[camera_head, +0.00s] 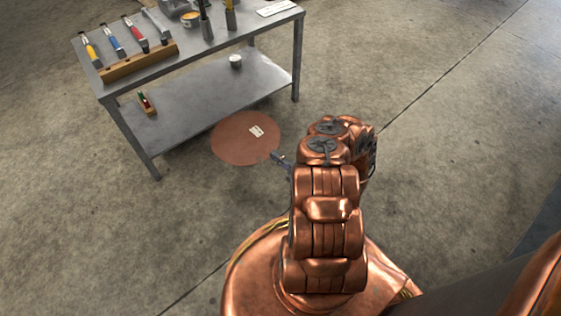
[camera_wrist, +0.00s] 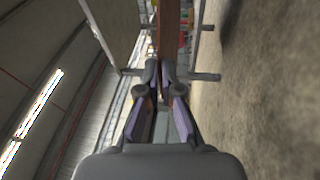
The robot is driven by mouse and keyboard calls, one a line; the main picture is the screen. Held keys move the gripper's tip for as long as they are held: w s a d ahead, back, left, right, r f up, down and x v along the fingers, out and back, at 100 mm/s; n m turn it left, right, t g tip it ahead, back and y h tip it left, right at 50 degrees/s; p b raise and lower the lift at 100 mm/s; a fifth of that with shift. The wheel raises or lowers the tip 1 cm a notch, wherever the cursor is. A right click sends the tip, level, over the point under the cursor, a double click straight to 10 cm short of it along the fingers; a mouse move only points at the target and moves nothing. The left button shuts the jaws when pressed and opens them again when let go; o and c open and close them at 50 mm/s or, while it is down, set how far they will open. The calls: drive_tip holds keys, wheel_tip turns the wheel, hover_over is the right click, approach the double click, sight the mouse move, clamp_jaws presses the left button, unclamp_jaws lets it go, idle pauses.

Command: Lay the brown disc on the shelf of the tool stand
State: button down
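The brown disc (camera_head: 233,146) is flat and round, with a small white label on top. In the head view it lies roughly level at the front of the tool stand (camera_head: 215,62), close to the front edge of the shelf (camera_head: 190,100). My gripper (camera_head: 280,158) is at the disc's right edge. In the wrist view the disc (camera_wrist: 169,35) shows edge-on as a brown strip, and the fingertips of my gripper (camera_wrist: 165,85) close on its near edge. The disc looks held off the floor. Its exact height against the shelf is hard to tell.
On the shelf stand a small white can (camera_head: 236,61) and a small wooden block with a red and green item (camera_head: 147,103). The middle of the shelf is bare. A wooden rack (camera_head: 140,62) with tools is on the top. Stand legs (camera_head: 140,150) flank the shelf opening.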

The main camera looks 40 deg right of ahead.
sight(253, 134)
drive_tip(key=w+b, duration=0.1)
drive_tip(key=w, duration=0.4)
drive_tip(key=w+f+b, duration=0.1)
drive_tip(key=w+b, duration=0.1)
drive_tip(key=w, duration=0.3)
drive_tip(key=w+f+b, duration=0.1)
drive_tip(key=w, duration=0.5)
drive_tip(key=shift+d+f+b, duration=0.1)
drive_tip(key=shift+d+b, duration=0.2)
drive_tip(key=shift+w+d+f+b, duration=0.1)
drive_tip(key=shift+w+f+b, duration=0.45)
drive_tip(key=shift+w, duration=1.75)
drive_tip(key=shift+w+d+f+b, duration=0.15)
drive_tip(key=shift+w+f+b, duration=0.45)
drive_tip(key=shift+w, duration=1.7)
drive_tip(key=shift+w+d+f+b, duration=0.15)
drive_tip(key=shift+w+b, duration=0.7)
drive_tip(key=shift+w, duration=1.45)
drive_tip(key=c, duration=1.2)
unclamp_jaws()
drive_tip(key=shift+c, duration=0.2)
drive_tip(key=v, duration=1.2)
